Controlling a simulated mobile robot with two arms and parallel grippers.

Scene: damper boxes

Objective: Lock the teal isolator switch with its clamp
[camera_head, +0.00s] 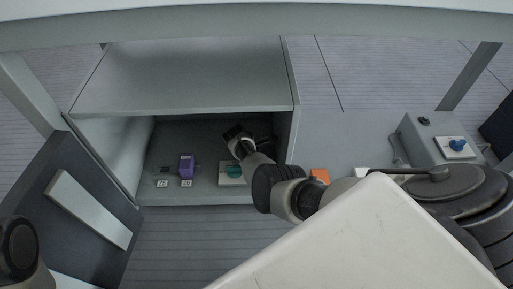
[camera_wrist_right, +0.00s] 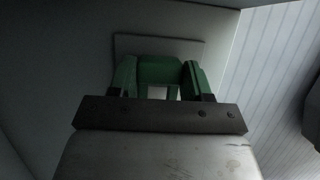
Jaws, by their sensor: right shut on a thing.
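The teal isolator switch (camera_head: 233,170) sits on a pale plate on the right part of the open cabinet's inside, partly hidden by my right arm. In the right wrist view the green switch (camera_wrist_right: 158,72) stands against its grey plate (camera_wrist_right: 160,45). My right gripper (camera_wrist_right: 160,80) is shut on the switch, with a green piece at each side of its middle block. In the head view the right arm reaches into the cabinet, and its fingertips are not clear. I cannot make out the clamp separately. My left gripper is not in view.
The cabinet (camera_head: 190,75) has a roof and side walls close around the right arm. A purple switch (camera_head: 186,164) stands left of the teal one. An orange block (camera_head: 320,175) and a grey box with a blue knob (camera_head: 457,145) are to the right.

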